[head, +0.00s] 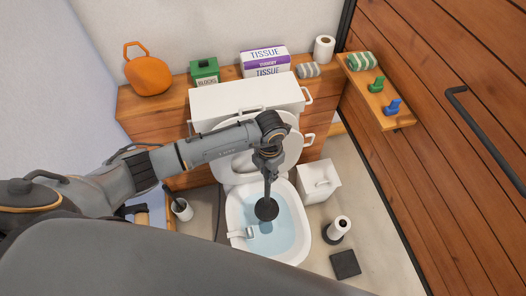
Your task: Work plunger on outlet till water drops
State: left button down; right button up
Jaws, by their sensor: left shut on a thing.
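The toilet bowl (299,241) stands at the middle of the head view, holding light blue water (285,237). The black plunger (266,208) points down into the bowl, its dark cup over or in the water; I cannot tell whether it touches the bottom. My left gripper (268,162) is above the bowl, shut on the plunger's handle. The outlet itself is hidden under the cup and water. A white clip-like piece (241,233) sits on the bowl's left rim. My right gripper is not in view.
A white bin (318,182) and a paper roll stand (338,229) are right of the bowl. A brush holder (181,209) is at left. A wooden wall (450,130) closes the right.

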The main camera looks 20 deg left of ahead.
pick_arm(q)
jog(key=shift+w+a, duration=0.15)
jog(key=shift+w, duration=0.1)
jog(key=shift+f, duration=0.25)
notch_tip(320, 180, down, 24)
jog(key=b, duration=2)
jog(key=shift+f, duration=0.25)
jog(key=shift+f+b, duration=0.25)
jog(key=shift+b, duration=0.25)
jog(key=shift+s+f, duration=0.1)
jog(key=shift+f, duration=0.15)
jog(key=shift+r, duration=0.15)
